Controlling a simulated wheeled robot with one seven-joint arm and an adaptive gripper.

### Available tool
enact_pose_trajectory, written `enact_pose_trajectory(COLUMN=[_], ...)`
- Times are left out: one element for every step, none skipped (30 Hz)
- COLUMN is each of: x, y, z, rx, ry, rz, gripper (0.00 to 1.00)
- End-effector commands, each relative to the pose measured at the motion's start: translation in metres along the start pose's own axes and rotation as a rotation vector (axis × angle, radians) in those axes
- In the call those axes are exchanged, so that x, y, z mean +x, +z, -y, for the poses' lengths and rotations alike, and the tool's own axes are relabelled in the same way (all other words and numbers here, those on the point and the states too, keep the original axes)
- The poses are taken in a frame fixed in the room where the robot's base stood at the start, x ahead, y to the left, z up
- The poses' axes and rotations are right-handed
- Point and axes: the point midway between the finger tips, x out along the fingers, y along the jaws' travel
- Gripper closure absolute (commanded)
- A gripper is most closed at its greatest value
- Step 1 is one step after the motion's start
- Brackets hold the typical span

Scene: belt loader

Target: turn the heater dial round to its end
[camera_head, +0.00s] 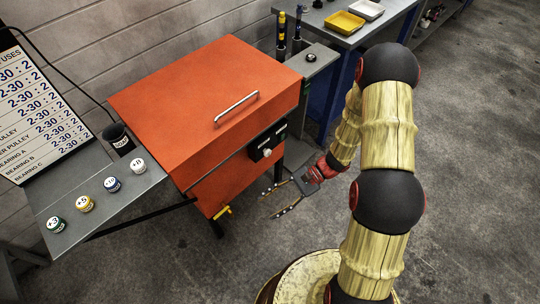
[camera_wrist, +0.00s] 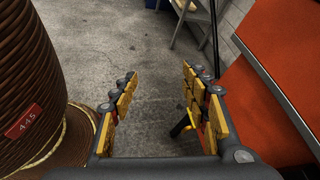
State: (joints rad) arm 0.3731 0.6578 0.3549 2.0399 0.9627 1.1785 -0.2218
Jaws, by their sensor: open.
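The orange heater box (camera_head: 205,115) stands left of my arm in the head view; its orange side also shows at the right of the wrist view (camera_wrist: 270,90). A pale round dial (camera_head: 267,153) sits on a small black panel on its front, below the lid handle. The dial's pointer is too small to read, and the dial is not visible in the wrist view. My gripper (camera_head: 270,204) is open and empty, in front of the box and lower in the picture than the dial, apart from it. Its spread fingers also show in the wrist view (camera_wrist: 161,76).
A yellow-handled valve (camera_head: 223,211) sticks out low on the box, also close behind the right finger in the wrist view (camera_wrist: 182,123). A bench (camera_head: 385,25) with trays stands behind. Floor right is clear.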

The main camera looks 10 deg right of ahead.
Motion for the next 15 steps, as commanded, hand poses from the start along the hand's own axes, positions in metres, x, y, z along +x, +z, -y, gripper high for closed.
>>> enact_pose_trajectory(x=[0.009, 0.013, 0.019, 0.023, 0.026, 0.030, 0.032, 0.035, 0.037, 0.038, 0.038, 0.037, 0.036, 0.034, 0.029], y=[-0.014, -0.021, -0.032, -0.040, -0.049, -0.062, -0.072, -0.082, -0.096, -0.107, -0.117, -0.133, -0.144, -0.156, -0.170], z=[0.002, 0.006, 0.011, 0.015, 0.018, 0.023, 0.027, 0.031, 0.036, 0.039, 0.043, 0.048, 0.051, 0.055, 0.061], rx=[0.042, 0.063, 0.089, 0.109, 0.128, 0.152, 0.170, 0.185, 0.204, 0.217, 0.227, 0.238, 0.245, 0.248, 0.246], ry=[-0.058, -0.097, -0.151, -0.192, -0.235, -0.295, -0.341, -0.387, -0.450, -0.497, -0.547, -0.613, -0.664, -0.715, -0.779], rz=[0.032, 0.049, 0.067, 0.082, 0.092, 0.105, 0.112, 0.118, 0.121, 0.121, 0.118, 0.110, 0.101, 0.090, 0.070], gripper=[0.54, 0.54, 0.54, 0.54, 0.54, 0.54, 0.54, 0.54, 0.54, 0.54, 0.54, 0.54, 0.54, 0.54, 0.54])
